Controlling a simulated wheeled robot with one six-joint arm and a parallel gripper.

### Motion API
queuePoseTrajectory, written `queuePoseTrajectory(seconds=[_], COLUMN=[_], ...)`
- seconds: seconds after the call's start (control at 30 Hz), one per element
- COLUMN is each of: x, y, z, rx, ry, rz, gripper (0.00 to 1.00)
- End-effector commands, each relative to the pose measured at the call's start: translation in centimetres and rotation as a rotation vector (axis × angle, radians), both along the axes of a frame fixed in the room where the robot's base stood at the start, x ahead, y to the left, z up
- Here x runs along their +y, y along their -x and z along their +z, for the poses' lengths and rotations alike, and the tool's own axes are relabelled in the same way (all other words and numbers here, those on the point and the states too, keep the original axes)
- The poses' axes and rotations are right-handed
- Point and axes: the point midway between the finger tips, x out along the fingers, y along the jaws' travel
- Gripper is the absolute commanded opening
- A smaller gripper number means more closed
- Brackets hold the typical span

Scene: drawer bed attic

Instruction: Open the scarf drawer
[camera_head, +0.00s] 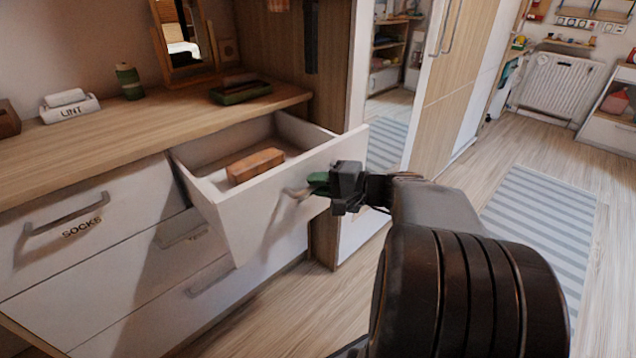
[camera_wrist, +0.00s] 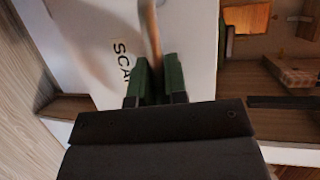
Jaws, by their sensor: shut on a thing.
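The scarf drawer (camera_head: 255,208) is the top right drawer of the white and wood dresser, and it stands pulled well out. Its front also shows in the wrist view (camera_wrist: 90,45), with the letters "SCA" readable beside the handle. My gripper (camera_head: 320,181) is at the drawer front, its green fingers shut on the drawer's bar handle (camera_head: 297,191). The fingers (camera_wrist: 157,80) close around the handle (camera_wrist: 150,30) in the wrist view. A brown-orange block or box (camera_head: 256,165) lies inside the drawer. The label is hidden in the head view.
The socks drawer (camera_head: 100,212) to the left is shut, as are the drawers below. The dresser top (camera_head: 130,125) bears a green tray (camera_head: 240,92), a mirror, a green spool and a lint holder. A striped rug (camera_head: 540,235) lies on open floor to the right.

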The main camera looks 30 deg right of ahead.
Motion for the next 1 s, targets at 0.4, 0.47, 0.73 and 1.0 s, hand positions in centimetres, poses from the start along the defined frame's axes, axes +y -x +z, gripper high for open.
queuePoseTrajectory(seconds=[0.4, 0.47, 0.73, 1.0], x=[-0.2, -0.5, -3.6, -6.7], y=[0.2, 0.5, 4.3, 8.2], z=[0.1, 0.2, 1.4, 2.2], rx=[0.0, 0.0, 0.0, 0.001], ry=[0.0, 0.0, -0.001, -0.001], rz=[-0.001, -0.002, -0.008, -0.006], gripper=[0.23, 0.23, 0.23, 0.23])
